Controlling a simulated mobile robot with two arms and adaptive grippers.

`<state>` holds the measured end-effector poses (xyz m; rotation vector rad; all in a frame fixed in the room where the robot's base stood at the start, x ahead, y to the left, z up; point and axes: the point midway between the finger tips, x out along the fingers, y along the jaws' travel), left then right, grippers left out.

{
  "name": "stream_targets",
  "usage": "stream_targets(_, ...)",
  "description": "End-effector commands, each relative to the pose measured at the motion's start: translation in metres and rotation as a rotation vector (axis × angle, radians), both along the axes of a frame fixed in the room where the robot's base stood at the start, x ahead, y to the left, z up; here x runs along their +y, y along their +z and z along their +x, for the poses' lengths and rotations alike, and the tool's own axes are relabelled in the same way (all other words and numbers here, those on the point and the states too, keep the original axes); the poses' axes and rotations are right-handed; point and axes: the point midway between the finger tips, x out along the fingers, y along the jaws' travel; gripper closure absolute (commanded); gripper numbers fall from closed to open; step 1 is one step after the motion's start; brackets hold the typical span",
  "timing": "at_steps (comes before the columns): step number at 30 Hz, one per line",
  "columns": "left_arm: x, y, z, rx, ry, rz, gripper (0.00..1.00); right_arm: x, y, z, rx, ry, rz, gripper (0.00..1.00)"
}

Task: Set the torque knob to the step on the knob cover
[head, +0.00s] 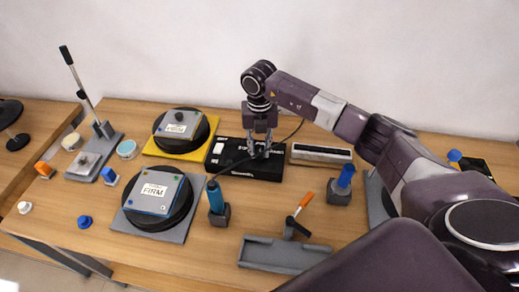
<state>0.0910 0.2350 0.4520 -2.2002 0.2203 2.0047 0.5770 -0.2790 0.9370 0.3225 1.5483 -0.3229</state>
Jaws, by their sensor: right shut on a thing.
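My right gripper (259,153) points down at the black control box (225,155) near the back middle of the table. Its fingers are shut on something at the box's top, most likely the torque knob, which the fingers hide. The knob's setting cannot be read. The box has a white patch at its left and a light label along its front. Two square grey plates with white labels that seem to read "FIRM" lie on round black pads, a front plate (153,192) and a back plate (181,125). I cannot single out the knob cover. My left gripper is not in view.
A blue screwdriver (215,195) stands in a holder before the box, with a black cable. A long display unit (321,154) is right of the box. A grey tray (285,254), an orange-handled tool (304,203) and a lever press (95,150) stand around.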

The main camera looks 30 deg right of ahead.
Motion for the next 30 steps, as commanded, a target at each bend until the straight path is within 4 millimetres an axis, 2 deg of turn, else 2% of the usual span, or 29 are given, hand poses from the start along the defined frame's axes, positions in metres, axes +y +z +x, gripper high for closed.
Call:
stream_targets(14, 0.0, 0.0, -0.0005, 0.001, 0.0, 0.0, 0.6, -0.0007, 0.0021, 0.0019, -0.006, -0.013, -0.001, 1.0)
stream_targets(15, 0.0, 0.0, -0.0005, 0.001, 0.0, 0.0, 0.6, -0.0007, 0.0021, 0.0019, -0.005, -0.013, 0.0, 0.73)
stream_targets(18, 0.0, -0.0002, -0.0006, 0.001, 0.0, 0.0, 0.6, -0.0005, 0.0017, 0.0015, -0.004, -0.012, 0.0, 0.62)
stream_targets(19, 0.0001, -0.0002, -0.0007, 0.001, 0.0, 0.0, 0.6, -0.0006, 0.0015, 0.0013, -0.004, -0.012, 0.0, 0.6)
stream_targets(26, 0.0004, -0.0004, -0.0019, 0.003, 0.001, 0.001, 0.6, -0.0003, 0.0008, 0.0006, -0.002, -0.011, 0.0, 0.6)
stream_targets(30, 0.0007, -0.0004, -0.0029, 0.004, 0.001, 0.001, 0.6, -0.0005, 0.008, 0.0012, -0.003, -0.011, 0.0, 0.6)
